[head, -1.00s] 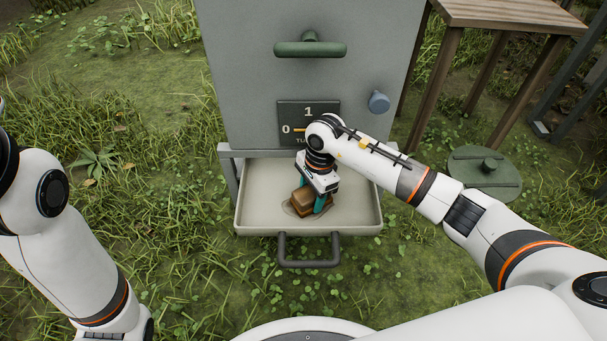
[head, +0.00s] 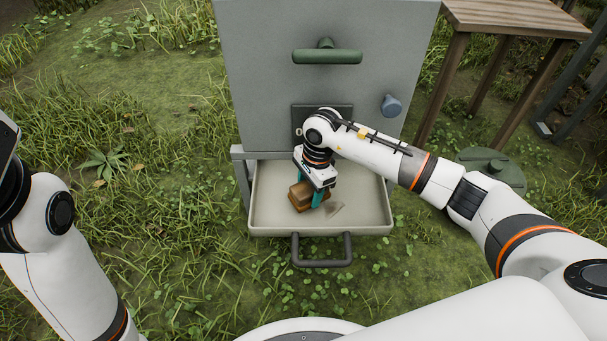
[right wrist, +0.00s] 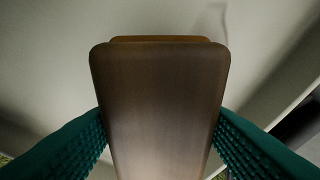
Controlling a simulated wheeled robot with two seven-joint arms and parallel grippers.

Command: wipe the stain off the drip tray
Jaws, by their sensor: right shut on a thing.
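The pale drip tray (head: 262,222) sits low at the front of the grey cabinet. A grey-brown stain (head: 335,209) shows on its floor, just right of a brown block (head: 304,198); any part beneath the block is hidden. My right gripper (head: 310,190) is shut on this block, its teal fingers on either side, low over the tray floor. I cannot tell whether the block touches the floor. In the right wrist view the block (right wrist: 160,100) fills the middle between the fingers, with an orange-brown layer at its far edge. My left gripper is outside the view.
The tray has a dark front handle (head: 322,262) and raised walls. The grey cabinet (head: 270,70) behind it carries a green handle (head: 327,56) and a blue-grey knob (head: 391,105). A wooden table (head: 515,18) stands at the right, near a round green lid (head: 490,168) on the grass.

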